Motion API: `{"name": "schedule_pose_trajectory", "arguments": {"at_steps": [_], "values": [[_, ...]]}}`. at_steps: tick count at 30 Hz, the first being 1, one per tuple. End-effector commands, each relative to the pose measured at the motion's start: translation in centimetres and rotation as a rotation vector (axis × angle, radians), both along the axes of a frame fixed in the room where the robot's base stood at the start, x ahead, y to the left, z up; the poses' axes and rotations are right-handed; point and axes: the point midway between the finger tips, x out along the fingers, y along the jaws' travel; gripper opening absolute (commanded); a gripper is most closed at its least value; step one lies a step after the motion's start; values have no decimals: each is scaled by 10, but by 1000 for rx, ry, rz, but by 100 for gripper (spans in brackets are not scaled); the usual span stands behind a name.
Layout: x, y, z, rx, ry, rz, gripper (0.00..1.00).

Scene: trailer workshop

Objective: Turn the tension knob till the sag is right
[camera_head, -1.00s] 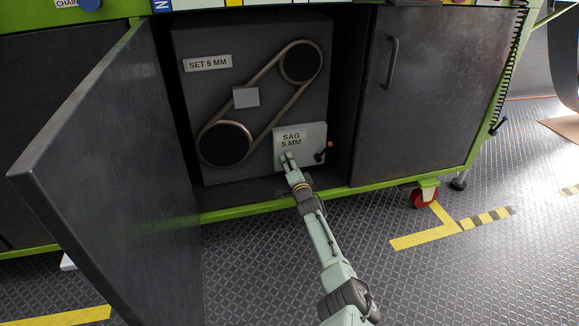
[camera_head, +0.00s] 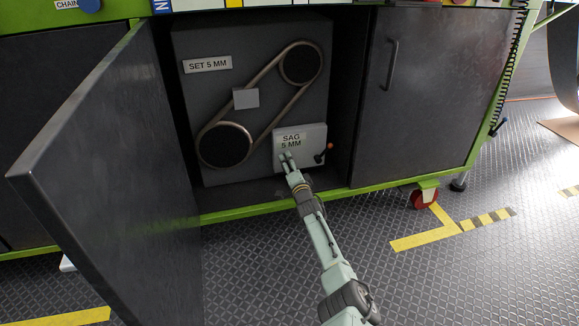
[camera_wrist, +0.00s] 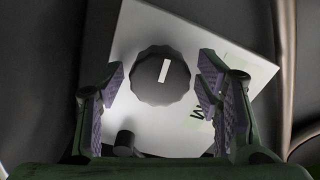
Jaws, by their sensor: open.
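The tension knob (camera_wrist: 160,75) is black and ribbed with a white pointer bar, and sits on a pale box. In the head view my gripper hides the knob. The box (camera_head: 315,133) has a readout that says SAG 5 MM. A sign (camera_head: 207,64) reads SET 5 MM. A belt (camera_head: 263,88) runs around two dark pulleys on the panel. My gripper (camera_head: 287,157) is in front of the box's lower left. In the wrist view my gripper (camera_wrist: 163,88) is open, its purple pads on either side of the knob with gaps showing.
A small lever (camera_head: 324,152) with an orange tip sticks out at the box's right. The open cabinet door (camera_head: 115,190) stands at the left and a closed door (camera_head: 425,85) at the right. A green sill (camera_head: 270,206) runs below the opening.

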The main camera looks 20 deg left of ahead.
Motion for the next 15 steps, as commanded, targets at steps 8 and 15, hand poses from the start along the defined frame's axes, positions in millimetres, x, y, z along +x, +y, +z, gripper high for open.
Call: {"name": "schedule_pose_trajectory", "arguments": {"at_steps": [8, 15], "values": [[1, -1, 16, 3, -2, -1, 59], [0, 1, 67, 6, -11, 3, 59]]}}
